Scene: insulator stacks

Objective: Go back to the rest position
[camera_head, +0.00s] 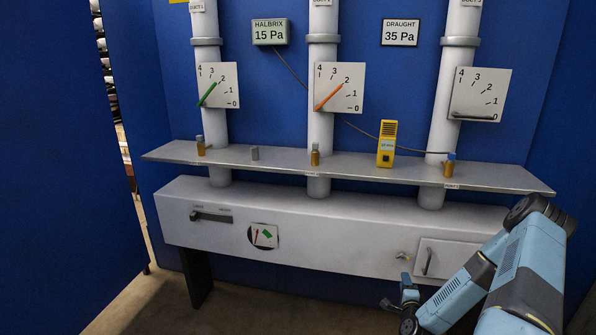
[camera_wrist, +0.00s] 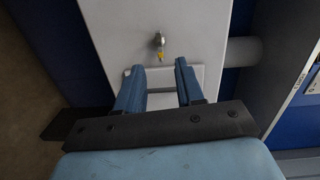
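My gripper (camera_wrist: 159,68) is open in the wrist view, with its two blue fingers apart and nothing between them. In the head view my gripper (camera_head: 403,288) is small and low, in front of the lower right of the white box, and its fingers are hard to make out. My blue arm bends down to it from the right. Ahead of the fingers in the wrist view is a small metal knob with a yellow tip (camera_wrist: 160,46), which also shows in the head view (camera_head: 403,256). The fingers appear apart from it.
A small door with a handle (camera_head: 427,262) is beside the knob on the long white box (camera_head: 330,240). A grey shelf (camera_head: 350,165) above carries small bottles and a yellow meter (camera_head: 387,143). Three pipes with dials rise behind. A blue wall (camera_head: 60,170) stands at the left.

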